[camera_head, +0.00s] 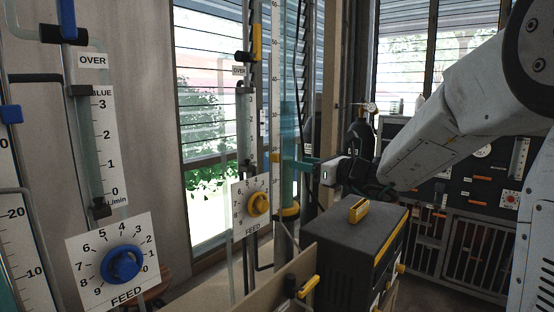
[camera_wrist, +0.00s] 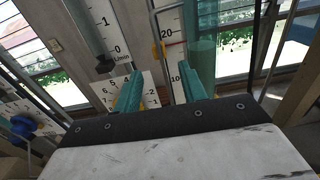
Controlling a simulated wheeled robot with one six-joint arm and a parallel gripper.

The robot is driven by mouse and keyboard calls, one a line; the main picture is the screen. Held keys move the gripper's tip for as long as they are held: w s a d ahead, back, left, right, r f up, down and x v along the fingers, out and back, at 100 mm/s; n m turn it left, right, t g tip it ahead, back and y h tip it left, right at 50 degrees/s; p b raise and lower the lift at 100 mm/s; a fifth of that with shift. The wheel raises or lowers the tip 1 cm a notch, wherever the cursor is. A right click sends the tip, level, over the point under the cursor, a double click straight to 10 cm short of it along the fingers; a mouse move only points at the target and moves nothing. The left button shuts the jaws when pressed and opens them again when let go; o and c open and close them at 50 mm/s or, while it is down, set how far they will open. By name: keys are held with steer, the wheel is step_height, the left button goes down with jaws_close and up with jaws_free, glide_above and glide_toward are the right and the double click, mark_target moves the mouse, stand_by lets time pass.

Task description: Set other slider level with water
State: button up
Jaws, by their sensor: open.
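A yellow slider (camera_head: 275,157) sits on the numbered scale (camera_head: 272,90) beside a tall clear water column (camera_head: 288,130). The slider (camera_wrist: 158,49) also shows in the wrist view, with a thin red line across the scale. Greenish water (camera_wrist: 203,58) stands in the tube right of it; I cannot tell exactly how the line compares with its surface. My gripper (camera_head: 302,165) is open and empty at the column. In the wrist view its teal fingers (camera_wrist: 160,72) are apart, below the slider in the picture. A blue slider (camera_head: 11,114) is at the far left scale.
A yellow feed knob (camera_head: 257,203) and a blue feed knob (camera_head: 122,263) sit on dial plates below flow tubes. A dark box with a yellow handle (camera_head: 359,211) stands below my arm. A wooden post (camera_head: 335,80) rises behind the column.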

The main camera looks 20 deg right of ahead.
mark_target(280, 158)
steer(key=shift+x, duration=4.25)
steer(key=shift+c, duration=0.3)
jaws_close()
steer(key=shift+r, duration=0.1)
